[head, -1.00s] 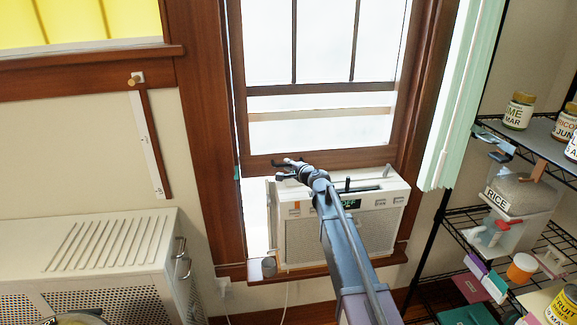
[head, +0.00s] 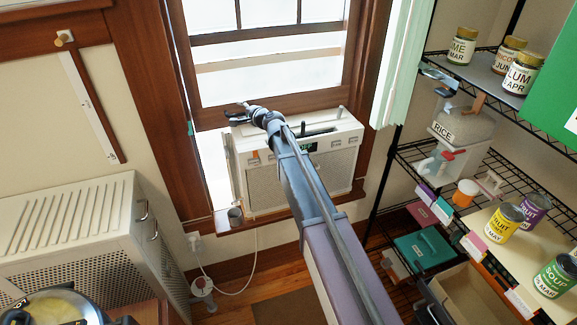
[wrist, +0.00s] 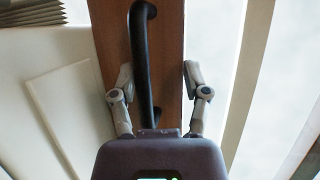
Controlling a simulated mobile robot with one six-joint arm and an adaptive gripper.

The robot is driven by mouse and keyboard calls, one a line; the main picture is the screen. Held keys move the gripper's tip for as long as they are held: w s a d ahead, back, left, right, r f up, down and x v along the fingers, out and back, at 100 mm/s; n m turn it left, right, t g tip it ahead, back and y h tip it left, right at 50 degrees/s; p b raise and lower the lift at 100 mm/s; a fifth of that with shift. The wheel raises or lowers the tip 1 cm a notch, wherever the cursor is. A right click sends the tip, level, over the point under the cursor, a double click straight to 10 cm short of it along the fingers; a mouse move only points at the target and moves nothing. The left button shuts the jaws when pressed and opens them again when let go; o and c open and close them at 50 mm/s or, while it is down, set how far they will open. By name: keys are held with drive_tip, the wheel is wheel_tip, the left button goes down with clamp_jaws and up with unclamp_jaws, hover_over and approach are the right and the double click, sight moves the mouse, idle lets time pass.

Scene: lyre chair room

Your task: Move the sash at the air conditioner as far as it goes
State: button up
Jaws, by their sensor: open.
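The wood-framed window sash (head: 300,101) stands above the white air conditioner (head: 262,190) in the head view, its bottom rail close to the unit's top. My gripper (head: 240,112) is at the left part of that rail. In the wrist view the rail (wrist: 170,40) carries a black bar handle (wrist: 144,60). My gripper (wrist: 158,82) is open, with one finger on each side of the handle in the picture. I cannot tell whether the fingers touch it. My arm hides part of the air conditioner in the head view.
A wire shelf rack (head: 410,155) with jars and cans stands at the right. A white vented cabinet (head: 70,225) stands at the left. A white cord runs to the wall below.

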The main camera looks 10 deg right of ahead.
wheel_tip(320, 180, up, 2)
drive_tip(key=shift+p, duration=0.7)
drive_tip(key=p+v, duration=0.3)
drive_tip(key=v, duration=1.1)
drive_tip(key=s+d+f+n+g+h+p, duration=0.1)
drive_tip(key=s+d+f+n+g+h, duration=0.1)
drive_tip(key=s, duration=0.7)
drive_tip(key=s+d+f+n+g+h+p, duration=0.1)
drive_tip(key=s+d+f+n+g+h, duration=0.1)
drive_tip(key=s+d+f+n+g, duration=0.2)
drive_tip(key=shift+s+d+f+n+g, duration=0.3)
drive_tip(key=shift+s+f+n+g, duration=1)
drive_tip(key=shift+s+f+n, duration=0.8)
drive_tip(key=shift+s+r+m, duration=0.2)
drive_tip(key=shift+r+m, duration=0.05)
drive_tip(key=shift+m, duration=0.15)
drive_tip(key=w+a+r+m+t+y+b, duration=0.1)
drive_tip(key=w+a+r+m+t+y, duration=0.1)
drive_tip(key=w, duration=0.7)
drive_tip(key=w+a+r+m+t+y+b, duration=0.2)
drive_tip(key=w+a+r+m+t, duration=0.2)
drive_tip(key=w+r+m+t, duration=0.2)
drive_tip(key=w+m, duration=0.1)
drive_tip(key=w, duration=0.1)
drive_tip(key=shift+w+a+r+t+b, duration=0.25)
drive_tip(key=shift+w+r+t+b, duration=0.05)
drive_tip(key=shift+w+t, duration=0.1)
